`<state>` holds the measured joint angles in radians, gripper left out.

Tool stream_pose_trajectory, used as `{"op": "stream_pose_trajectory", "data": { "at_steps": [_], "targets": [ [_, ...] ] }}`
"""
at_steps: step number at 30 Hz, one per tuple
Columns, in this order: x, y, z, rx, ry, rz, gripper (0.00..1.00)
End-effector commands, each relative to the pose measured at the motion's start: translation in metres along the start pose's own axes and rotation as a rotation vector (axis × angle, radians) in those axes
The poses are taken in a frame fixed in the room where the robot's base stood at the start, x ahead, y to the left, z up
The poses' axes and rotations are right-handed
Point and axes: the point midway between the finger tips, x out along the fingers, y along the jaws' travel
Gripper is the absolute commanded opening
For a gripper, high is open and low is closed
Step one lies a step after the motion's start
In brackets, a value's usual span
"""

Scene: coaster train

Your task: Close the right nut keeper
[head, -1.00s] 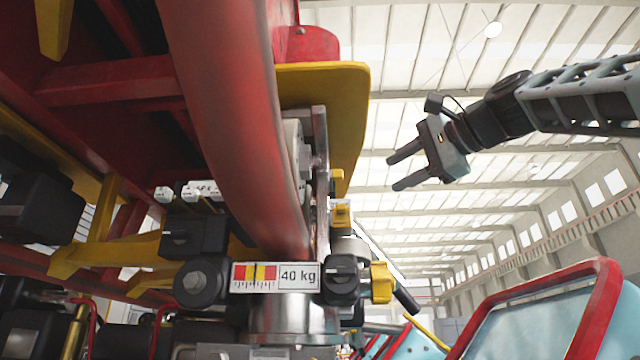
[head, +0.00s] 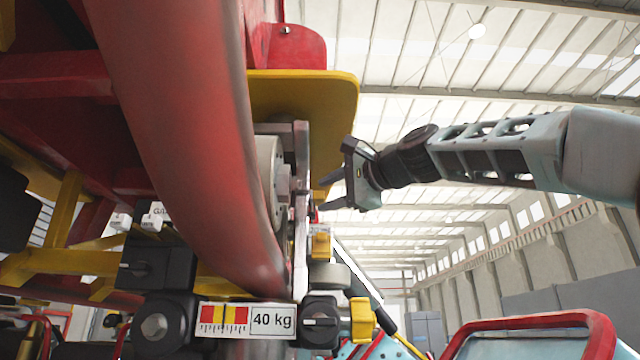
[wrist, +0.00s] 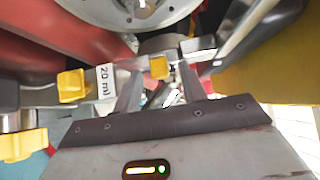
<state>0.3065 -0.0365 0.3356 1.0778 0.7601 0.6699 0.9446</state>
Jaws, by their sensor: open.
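I cannot tell for sure which part is the right nut keeper. A small yellow piece (wrist: 158,67) shows between my fingertips in the wrist view, below a round metal wheel face (wrist: 140,12). I cannot tell whether the fingers touch it. In the head view my gripper (head: 326,193) is open and empty, fingers pointing left at the edge of the bracket by the wheel (head: 270,170). A yellow tab (head: 321,245) sits below the gripper, and a yellow knob (head: 362,320) lower right. Another yellow knob (wrist: 73,85) shows left of the fingers.
A thick red tube (head: 185,120) fills the left of the head view. A yellow plate (head: 300,98) hangs above my gripper. A red-framed panel (head: 540,335) stands lower right. Open air lies to the right.

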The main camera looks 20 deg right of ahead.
Motion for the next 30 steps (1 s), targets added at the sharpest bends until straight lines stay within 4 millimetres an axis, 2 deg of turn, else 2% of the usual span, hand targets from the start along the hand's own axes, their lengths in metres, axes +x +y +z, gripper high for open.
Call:
{"op": "stream_pose_trajectory", "data": {
  "at_steps": [1, 6, 17, 18, 22, 27, 30],
  "targets": [
    [0.009, -0.004, 0.0, 0.001, -0.002, 0.003, 0.42],
    [0.025, -0.002, 0.0, 0.0, -0.002, 0.002, 0.42],
    [0.03, 0.001, 0.0, -0.001, 0.0, 0.0, 0.42],
    [0.03, 0.001, 0.0, -0.001, 0.0, 0.0, 0.36],
    [0.03, 0.001, 0.0, -0.001, 0.0, 0.0, 0.0],
    [0.029, 0.001, -0.001, -0.001, 0.0, 0.001, 0.0],
    [0.021, 0.004, -0.005, 0.001, 0.002, 0.001, 0.0]
  ]
}}
